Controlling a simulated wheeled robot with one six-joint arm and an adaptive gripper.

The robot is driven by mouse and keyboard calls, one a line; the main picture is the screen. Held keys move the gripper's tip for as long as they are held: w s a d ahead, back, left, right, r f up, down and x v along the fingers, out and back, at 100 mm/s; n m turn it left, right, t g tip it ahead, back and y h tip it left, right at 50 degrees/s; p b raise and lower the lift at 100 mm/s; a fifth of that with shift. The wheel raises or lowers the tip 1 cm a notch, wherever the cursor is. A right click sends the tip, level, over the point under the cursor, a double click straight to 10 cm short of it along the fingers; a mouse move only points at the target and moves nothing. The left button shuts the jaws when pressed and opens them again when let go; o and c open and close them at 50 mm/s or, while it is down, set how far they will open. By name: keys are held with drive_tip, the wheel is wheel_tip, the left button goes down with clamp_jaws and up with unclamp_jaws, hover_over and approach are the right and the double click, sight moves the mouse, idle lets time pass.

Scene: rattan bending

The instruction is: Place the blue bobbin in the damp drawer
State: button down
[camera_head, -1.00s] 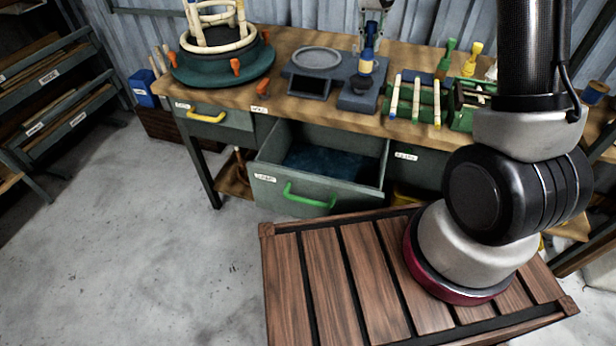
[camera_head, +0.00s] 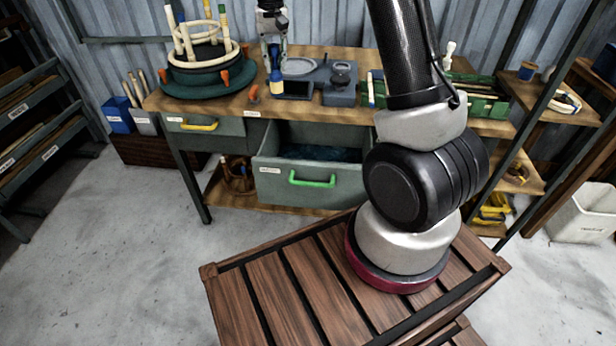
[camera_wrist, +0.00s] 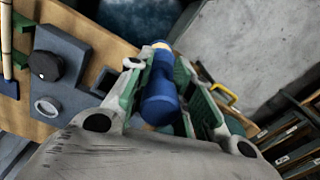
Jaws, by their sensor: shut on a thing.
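The blue bobbin (camera_head: 276,76) hangs upright between the fingers of my gripper (camera_head: 272,40), above the workbench at the left end of the grey scale. In the wrist view the bobbin (camera_wrist: 162,95) lies between the green-padded fingers of my gripper (camera_wrist: 160,85), which is shut on it. The open drawer (camera_head: 268,184) with a green handle is below the bench top, nearer than the bobbin. Its dark blue inside (camera_head: 320,153) shows; its front label is too small to read. The drawer's inside also appears at the top of the wrist view (camera_wrist: 140,15).
A round green stand (camera_head: 205,88) with a rattan frame is left of the bobbin. The grey scale (camera_head: 300,87) and a cup holder (camera_head: 340,85) are to its right. A closed yellow-handled drawer (camera_head: 225,127) is left of the open one. Green trays (camera_head: 475,103) stand farther right.

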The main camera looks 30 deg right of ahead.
drive_tip(key=shift+d, duration=0.1)
drive_tip(key=s+d+f+n, duration=0.3)
drive_tip(key=s+d+n, duration=0.2)
drive_tip(key=s+d, duration=0.2)
drive_tip(key=s+d+f+n, duration=0.3)
drive_tip(key=s+d+n, duration=0.2)
drive_tip(key=s+d, duration=0.15)
wheel_tip(320, 180, down, 24)
drive_tip(key=n, duration=0.4)
drive_tip(key=shift+w+f+n, duration=0.2)
drive_tip(key=shift+w+n, duration=0.05)
drive_tip(key=shift+n, duration=0.05)
